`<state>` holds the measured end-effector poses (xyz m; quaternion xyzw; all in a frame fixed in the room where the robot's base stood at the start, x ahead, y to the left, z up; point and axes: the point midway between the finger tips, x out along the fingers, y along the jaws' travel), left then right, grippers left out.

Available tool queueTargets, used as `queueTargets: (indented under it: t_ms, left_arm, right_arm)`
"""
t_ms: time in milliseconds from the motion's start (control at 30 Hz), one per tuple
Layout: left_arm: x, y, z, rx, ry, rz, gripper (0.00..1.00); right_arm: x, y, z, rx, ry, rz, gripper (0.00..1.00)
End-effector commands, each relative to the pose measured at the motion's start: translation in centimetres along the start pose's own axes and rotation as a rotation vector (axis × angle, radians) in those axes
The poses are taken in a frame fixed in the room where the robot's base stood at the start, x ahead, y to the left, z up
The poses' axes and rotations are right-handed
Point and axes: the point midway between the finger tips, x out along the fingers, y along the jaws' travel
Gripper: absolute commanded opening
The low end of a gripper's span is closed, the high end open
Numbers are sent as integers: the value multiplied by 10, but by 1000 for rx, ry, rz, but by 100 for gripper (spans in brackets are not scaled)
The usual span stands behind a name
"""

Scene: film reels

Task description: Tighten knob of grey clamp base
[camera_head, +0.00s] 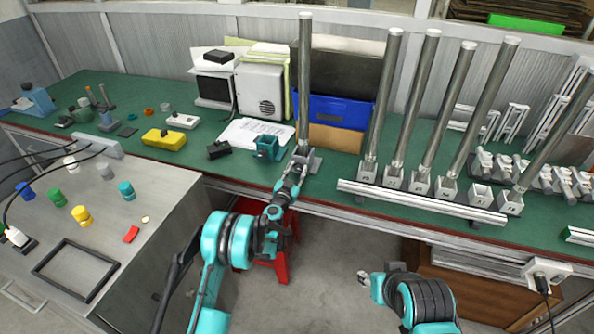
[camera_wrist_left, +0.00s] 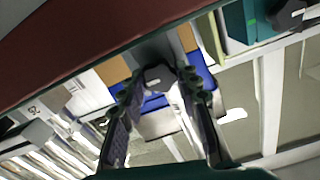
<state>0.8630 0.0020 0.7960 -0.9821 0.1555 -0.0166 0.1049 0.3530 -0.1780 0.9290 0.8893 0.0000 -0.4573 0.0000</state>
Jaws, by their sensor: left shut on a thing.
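The grey clamp base (camera_head: 313,161) sits at the front edge of the green bench, with a tall metal pole (camera_head: 304,80) standing upright in it. My left gripper (camera_head: 290,181) reaches up to the front of this base. In the left wrist view its fingers (camera_wrist_left: 155,88) close in on a small grey part (camera_wrist_left: 153,75), which looks like the knob; the fingertips partly hide it. The knob's turn angle cannot be seen. My right gripper (camera_head: 369,286) hangs low in front of the bench, away from the clamp base; its finger opening is unclear.
A teal clamp (camera_head: 267,148) stands just left of the base. Several leaning poles in grey bases stand to the right, behind a long metal rail (camera_head: 420,201). A blue bin (camera_head: 337,111) is behind. A red stool (camera_head: 281,262) is below my left arm.

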Motion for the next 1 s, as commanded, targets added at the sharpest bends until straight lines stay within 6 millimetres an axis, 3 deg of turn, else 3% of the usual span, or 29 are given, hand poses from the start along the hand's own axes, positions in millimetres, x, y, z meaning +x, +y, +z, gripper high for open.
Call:
queueTargets:
  t_ms: [100,133,200,567,667,1000]
  left_arm:
    - [-1,1,1,1,0,2,4]
    - [-1,1,1,1,0,2,40]
    - [0,1,1,0,0,2,54]
    - [-5,0,0,-1,0,0,54]
    - [-17,0,0,-1,0,0,54]
    - [-90,0,0,0,0,1,54]
  right_arm:
    - [0,0,0,0,0,0,40]
    - [0,0,0,0,0,0,40]
    - [0,0,0,0,0,0,40]
    - [0,0,0,0,0,0,40]
    - [0,0,0,0,0,0,40]
    - [0,0,0,0,0,0,40]
